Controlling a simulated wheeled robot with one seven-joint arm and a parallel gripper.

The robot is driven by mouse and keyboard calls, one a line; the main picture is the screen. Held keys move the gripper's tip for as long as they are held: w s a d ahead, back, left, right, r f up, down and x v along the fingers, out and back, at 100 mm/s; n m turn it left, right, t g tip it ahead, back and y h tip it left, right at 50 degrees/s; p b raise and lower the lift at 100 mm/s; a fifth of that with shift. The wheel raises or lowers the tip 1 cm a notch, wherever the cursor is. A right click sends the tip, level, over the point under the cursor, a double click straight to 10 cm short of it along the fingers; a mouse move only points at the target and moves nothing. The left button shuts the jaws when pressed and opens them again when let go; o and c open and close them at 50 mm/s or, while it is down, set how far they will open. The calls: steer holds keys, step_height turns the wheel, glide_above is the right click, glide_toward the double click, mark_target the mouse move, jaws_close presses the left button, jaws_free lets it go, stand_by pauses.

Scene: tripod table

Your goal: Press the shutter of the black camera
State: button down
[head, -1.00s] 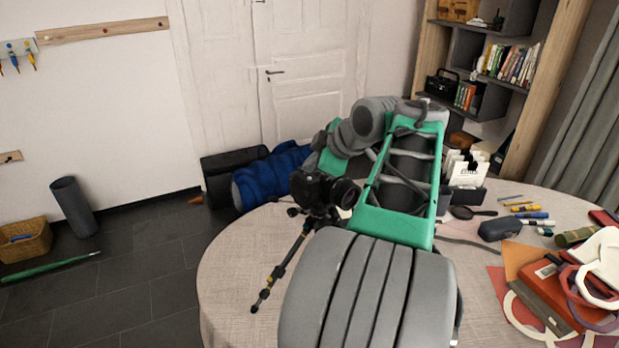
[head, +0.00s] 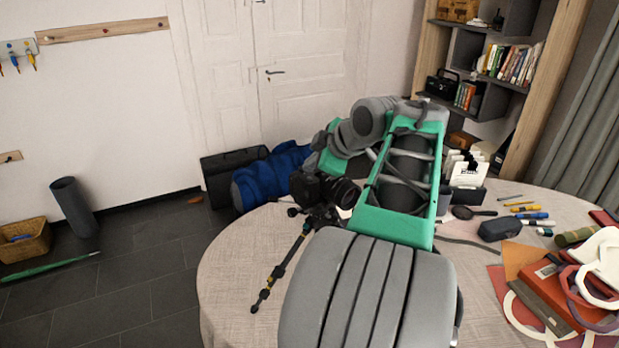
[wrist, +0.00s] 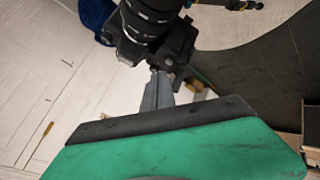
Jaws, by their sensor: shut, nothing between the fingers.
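The black camera (head: 313,187) sits on a small tripod (head: 282,267) on the round table (head: 232,270), its lens pointing right in the head view. In the wrist view the camera (wrist: 178,42) is at the top centre, with its ribbed lens (wrist: 148,20) to the upper left. My gripper (wrist: 158,78) is shut and empty, with its fingertips right at the camera body's edge. I cannot tell whether they touch it. In the head view my arm reaches around behind the camera, and the fingers are hidden there. The shutter button itself is not distinguishable.
A blue rolled bundle (head: 270,175) lies beyond the table. On the table's right are a dark case (head: 499,229), a magnifying glass (head: 472,212), pens, a white card holder (head: 466,174) and a red book (head: 560,292). The table's left side is clear around the tripod.

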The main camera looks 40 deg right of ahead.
steer(key=shift+f+b, duration=0.45)
steer(key=shift+b, duration=0.05)
steer(key=shift+f+b, duration=0.3)
steer(key=shift+b, duration=0.05)
stand_by(0.4)
steer(key=shift+r, duration=0.1)
steer(key=shift+r+p, duration=0.55)
steer(key=shift+r, duration=0.1)
steer(key=shift+r, duration=0.1)
steer(key=shift+r+p, duration=1.95)
steer(key=shift+r, duration=0.45)
